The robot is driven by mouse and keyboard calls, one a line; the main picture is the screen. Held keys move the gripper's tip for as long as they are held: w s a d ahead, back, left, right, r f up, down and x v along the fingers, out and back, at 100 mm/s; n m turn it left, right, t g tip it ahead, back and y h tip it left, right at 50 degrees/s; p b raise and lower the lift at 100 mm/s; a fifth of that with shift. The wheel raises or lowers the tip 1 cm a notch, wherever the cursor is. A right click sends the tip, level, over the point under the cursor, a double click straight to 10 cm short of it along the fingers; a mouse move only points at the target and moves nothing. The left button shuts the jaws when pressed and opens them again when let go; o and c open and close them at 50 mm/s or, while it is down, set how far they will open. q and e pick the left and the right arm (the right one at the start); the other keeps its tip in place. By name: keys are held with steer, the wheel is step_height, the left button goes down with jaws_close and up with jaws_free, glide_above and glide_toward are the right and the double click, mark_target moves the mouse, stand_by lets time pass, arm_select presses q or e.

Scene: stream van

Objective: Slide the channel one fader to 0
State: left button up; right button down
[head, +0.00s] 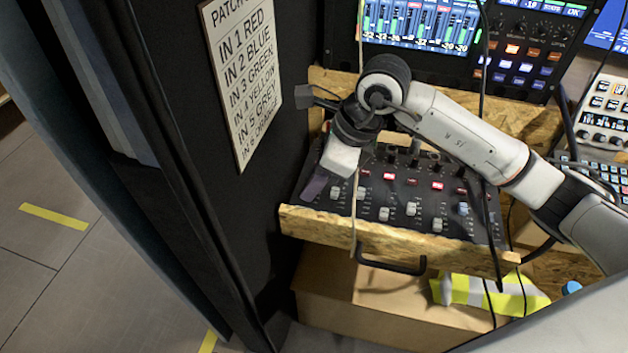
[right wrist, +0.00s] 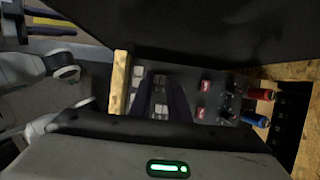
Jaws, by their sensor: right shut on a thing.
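The mixer (head: 398,190) lies in a wooden tray, with a row of pale fader caps at different heights. My right gripper (head: 314,186) reaches down onto the mixer's left end, where the channel one fader is. Its dark fingers hide that cap in the head view. In the right wrist view my right gripper (right wrist: 160,98) points down at the panel, with a pale cap, the channel one fader (right wrist: 160,110), between its fingers. It is shut on this cap. A neighbouring fader cap (head: 335,192) stands just right of the fingers.
The wooden tray edge (head: 390,240) runs along the mixer's front, with a black handle (head: 392,269) below. A black wall with a patch list sign (head: 243,70) stands close on the left. Cables hang across the mixer's right part. Screens (head: 420,25) stand behind.

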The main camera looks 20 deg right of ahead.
steer(key=shift+w+d+f+b, duration=0.1)
steer(key=shift+w+d+b, duration=0.55)
steer(key=shift+w, duration=0.5)
steer(key=shift+w+d, duration=0.3)
steer(key=c, duration=1.6)
jaws_free()
steer(key=shift+c, duration=0.2)
steer(key=shift+d+r, duration=0.1)
steer(key=shift+r, duration=0.25)
steer(key=v, duration=1)
